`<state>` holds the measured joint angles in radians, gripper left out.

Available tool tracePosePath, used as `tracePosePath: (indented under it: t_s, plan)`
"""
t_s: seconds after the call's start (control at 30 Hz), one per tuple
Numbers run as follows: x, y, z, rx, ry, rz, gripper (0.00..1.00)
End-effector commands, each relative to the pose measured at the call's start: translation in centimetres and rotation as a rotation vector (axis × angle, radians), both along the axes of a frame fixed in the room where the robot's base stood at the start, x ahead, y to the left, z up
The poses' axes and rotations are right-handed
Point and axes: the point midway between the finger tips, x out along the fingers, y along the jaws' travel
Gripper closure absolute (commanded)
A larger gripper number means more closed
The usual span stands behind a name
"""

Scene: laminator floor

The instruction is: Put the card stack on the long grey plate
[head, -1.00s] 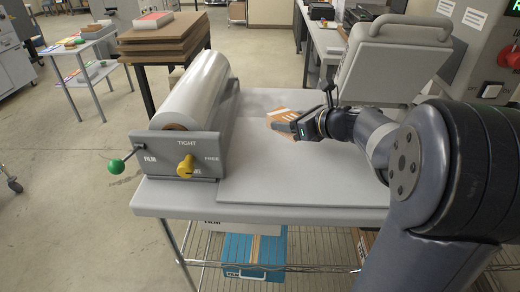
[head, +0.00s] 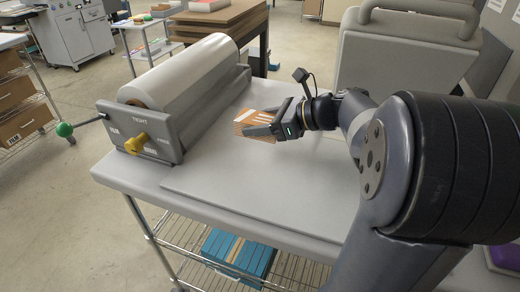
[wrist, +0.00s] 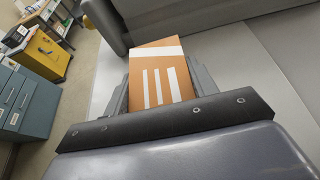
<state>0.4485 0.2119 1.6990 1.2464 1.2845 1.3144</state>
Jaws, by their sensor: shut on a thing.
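The card stack (head: 252,117) is orange-brown with white stripes. My gripper (head: 262,126) is shut on it, in the middle of the head view. In the wrist view the card stack (wrist: 160,75) sits between the two grey fingers and juts out beyond them. The long grey plate (head: 245,190) appears to be the flat, thin-edged sheet on the light table, to the right of the film roll.
A film roll (head: 185,72) in a grey holder with a yellow knob (head: 136,143) and a green-ended handle (head: 65,129) stands at the left. A big grey machine (head: 400,55) stands behind my arm. A blue box (head: 235,255) is on the wire shelf below. The plate's front is clear.

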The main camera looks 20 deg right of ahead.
Motion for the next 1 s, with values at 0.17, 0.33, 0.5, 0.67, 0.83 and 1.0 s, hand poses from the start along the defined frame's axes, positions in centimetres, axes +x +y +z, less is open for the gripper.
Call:
tracePosePath:
  t_s: [0.17,0.33,0.5,0.67,0.83,1.0]
  plan:
    - [0.0,0.0,-2.4,0.001,0.0,0.0,0.72]
    - [0.0,0.0,-4.5,0.001,0.003,-0.001,0.72]
    - [0.1,0.0,-6.3,0.001,0.0,-0.001,0.72]
    - [0.1,0.0,-6.4,-0.001,-0.003,-0.001,0.72]
    - [0.1,0.0,-6.6,-0.001,-0.001,-0.001,0.72]
    - [0.1,0.0,-6.8,0.0,-0.001,-0.002,0.37]
